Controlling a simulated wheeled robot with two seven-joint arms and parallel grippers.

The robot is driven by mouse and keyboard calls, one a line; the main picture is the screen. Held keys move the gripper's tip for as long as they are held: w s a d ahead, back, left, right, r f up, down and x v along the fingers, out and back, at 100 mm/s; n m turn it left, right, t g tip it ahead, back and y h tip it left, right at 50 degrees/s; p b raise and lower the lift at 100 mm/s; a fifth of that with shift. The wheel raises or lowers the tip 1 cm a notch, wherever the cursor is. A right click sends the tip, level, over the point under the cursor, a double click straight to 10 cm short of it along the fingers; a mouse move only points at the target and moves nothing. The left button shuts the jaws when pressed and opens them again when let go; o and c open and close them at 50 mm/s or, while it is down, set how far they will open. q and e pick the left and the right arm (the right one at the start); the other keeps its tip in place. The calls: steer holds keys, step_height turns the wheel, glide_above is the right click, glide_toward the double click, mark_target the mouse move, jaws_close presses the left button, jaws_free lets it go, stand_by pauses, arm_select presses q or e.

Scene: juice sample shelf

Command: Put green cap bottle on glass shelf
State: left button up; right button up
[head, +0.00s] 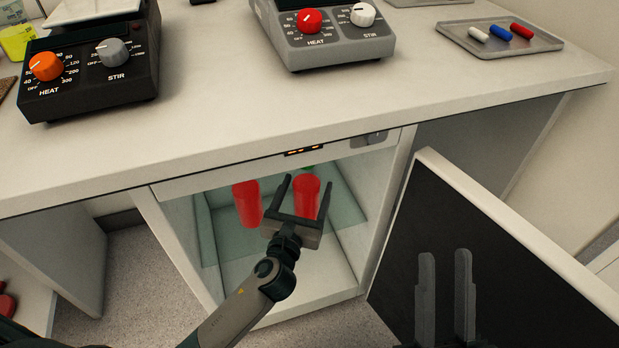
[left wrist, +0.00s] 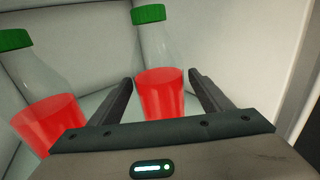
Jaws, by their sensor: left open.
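Two bottles of red liquid stand side by side on the glass shelf (head: 222,238) inside the open cabinet: a left bottle (head: 246,204) and a right bottle (head: 307,196). In the left wrist view, both the left bottle (left wrist: 48,118) and the right bottle (left wrist: 160,88) have green caps and stand upright. My left gripper (head: 306,183) is open, with its fingers on either side of the right bottle and a visible gap to them. My right gripper (head: 444,262) is open and empty, in front of the cabinet door.
The cabinet door (head: 500,260) stands open at the right. The counter edge (head: 180,180) runs above the opening. On the counter are a black hotplate (head: 90,85), a grey hotplate (head: 340,50) and a tray (head: 545,42) with small coloured bars.

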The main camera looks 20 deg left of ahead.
mark_target(303, 199)
arm_select(q)
steer(key=s, duration=0.7)
steer(key=shift+s+p, duration=0.35)
steer(key=shift+s, duration=0.05)
arm_select(e)
steer(key=f+g, duration=0.1)
steer(key=a+f, duration=0.1)
steer(key=shift+s+a+f+g, duration=0.15)
steer(key=shift+s+f+g, duration=0.15)
steer(key=shift+s+g, duration=0.1)
steer(key=shift+w+r+h, duration=0.15)
steer(key=shift+w+h, duration=0.05)
steer(key=shift+h, duration=0.1)
